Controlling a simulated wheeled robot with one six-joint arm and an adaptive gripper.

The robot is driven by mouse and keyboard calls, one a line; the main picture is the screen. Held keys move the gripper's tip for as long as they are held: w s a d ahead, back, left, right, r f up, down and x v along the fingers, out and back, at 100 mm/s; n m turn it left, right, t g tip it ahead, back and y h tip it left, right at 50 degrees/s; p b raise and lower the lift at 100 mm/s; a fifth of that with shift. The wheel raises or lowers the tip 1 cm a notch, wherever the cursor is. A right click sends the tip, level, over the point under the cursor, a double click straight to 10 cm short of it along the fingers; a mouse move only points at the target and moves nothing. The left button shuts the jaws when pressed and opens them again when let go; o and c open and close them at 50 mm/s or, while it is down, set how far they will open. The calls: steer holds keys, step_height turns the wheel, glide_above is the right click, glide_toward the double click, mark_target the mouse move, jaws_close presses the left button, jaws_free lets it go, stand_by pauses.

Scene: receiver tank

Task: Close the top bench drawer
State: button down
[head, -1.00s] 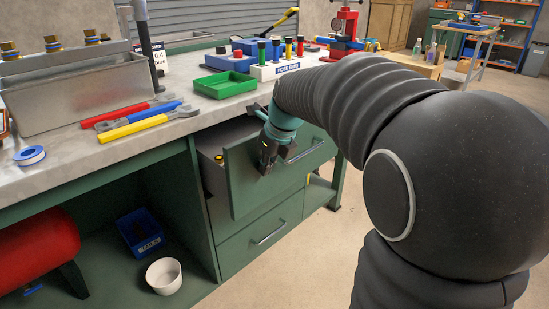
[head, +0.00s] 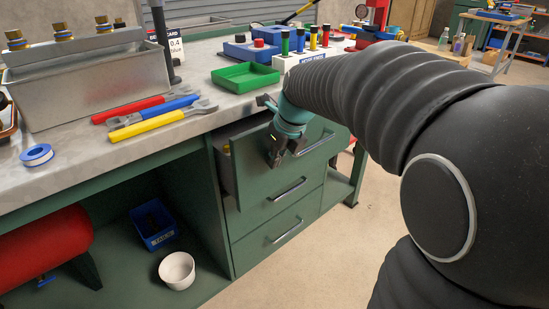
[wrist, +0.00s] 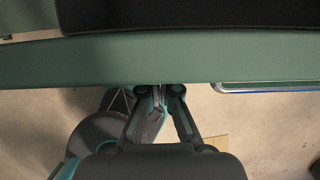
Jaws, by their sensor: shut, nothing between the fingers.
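The top bench drawer (head: 260,178) is green and stands partly open, its front a little out from the bench. Its bar handle (head: 318,145) is on the front, and the handle also shows at the right in the wrist view (wrist: 265,87). My gripper (head: 275,158) is shut and empty in front of the drawer front, left of the handle. In the wrist view its closed fingertips (wrist: 162,90) are at the face of the green front, seemingly touching it. The dark drawer inside (wrist: 190,15) shows beyond the front.
Two lower drawers with bar handles (head: 290,188) are shut below. On the bench top lie wrenches (head: 160,122), a green tray (head: 245,76) and a metal bin (head: 85,85). A white bowl (head: 177,271) is on the lower shelf. The floor in front is clear.

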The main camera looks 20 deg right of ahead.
mark_target(338, 134)
steer(key=s+d+r, duration=0.4)
steer(key=s+r, duration=0.3)
steer(key=r, duration=0.2)
steer(key=d+f+m+t+y+b, duration=0.2)
steer(key=d+f+m+y+b, duration=0.35)
steer(key=d+f, duration=1.3)
steer(key=w+d+r+n+t+b, duration=0.45)
steer(key=d+r+n+t, duration=0.2)
steer(key=t, duration=0.35)
steer(key=shift+m+y, duration=0.35)
steer(key=shift+m, duration=0.15)
steer(key=x, duration=1.5)
steer(key=shift+a+r, duration=0.15)
steer(key=shift+r, duration=0.05)
